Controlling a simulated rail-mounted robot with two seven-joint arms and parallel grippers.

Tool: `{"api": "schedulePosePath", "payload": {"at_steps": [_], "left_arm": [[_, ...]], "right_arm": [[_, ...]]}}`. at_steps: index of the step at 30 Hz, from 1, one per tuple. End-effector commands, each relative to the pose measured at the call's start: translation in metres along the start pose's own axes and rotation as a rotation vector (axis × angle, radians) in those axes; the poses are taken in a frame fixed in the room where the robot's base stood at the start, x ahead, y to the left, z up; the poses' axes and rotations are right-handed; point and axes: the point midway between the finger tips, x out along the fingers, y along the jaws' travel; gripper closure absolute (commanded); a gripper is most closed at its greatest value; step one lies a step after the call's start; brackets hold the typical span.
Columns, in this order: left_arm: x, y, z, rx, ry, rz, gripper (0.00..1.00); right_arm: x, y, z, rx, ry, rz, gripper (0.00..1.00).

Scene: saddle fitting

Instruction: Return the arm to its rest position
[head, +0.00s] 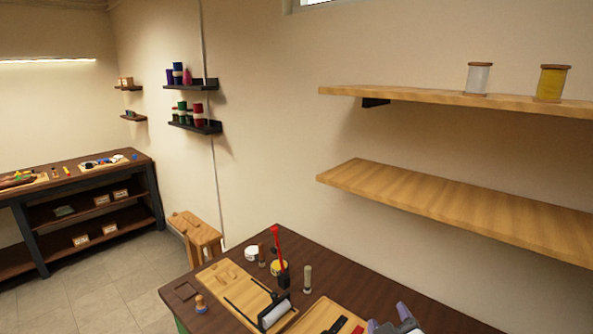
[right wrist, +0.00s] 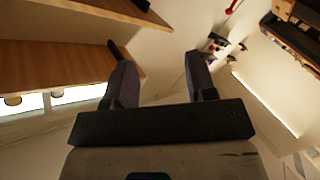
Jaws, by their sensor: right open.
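My right gripper (head: 389,319) shows at the bottom edge of the head view, over the front right part of the dark brown workbench (head: 370,290). Wall and shelves show beyond the fingers. My left gripper is in neither view.
On the bench are a wooden board (head: 222,278), a roller (head: 274,312), a tray (head: 318,314) with dark tools, and a red-handled tool (head: 278,250). Two wall shelves hang at the right, the lower one (head: 440,205) empty. A stool (head: 197,232) stands behind.

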Motion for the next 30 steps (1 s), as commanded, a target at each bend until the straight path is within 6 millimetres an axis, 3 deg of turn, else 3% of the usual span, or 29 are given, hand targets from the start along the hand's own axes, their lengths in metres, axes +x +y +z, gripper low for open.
{"api": "schedulePosePath", "payload": {"at_steps": [1,6,11,18,21,30], "left_arm": [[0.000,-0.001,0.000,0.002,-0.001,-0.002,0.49],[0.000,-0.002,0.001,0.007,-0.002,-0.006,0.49],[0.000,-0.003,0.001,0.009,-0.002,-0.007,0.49],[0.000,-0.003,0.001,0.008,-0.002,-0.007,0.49],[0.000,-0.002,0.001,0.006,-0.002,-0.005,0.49],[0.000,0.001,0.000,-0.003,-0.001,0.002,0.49]], "right_arm": [[-0.013,-0.016,0.026,0.060,-0.061,-0.088,0.49],[-0.051,-0.051,0.092,0.218,-0.178,-0.282,0.49],[-0.085,-0.075,0.157,0.332,-0.305,-0.352,0.49],[-0.145,-0.120,0.266,0.419,-0.594,-0.411,0.49],[-0.172,-0.139,0.298,0.429,-0.696,-0.444,0.49],[-0.249,-0.182,0.357,0.417,-0.914,-0.543,0.49]]}}
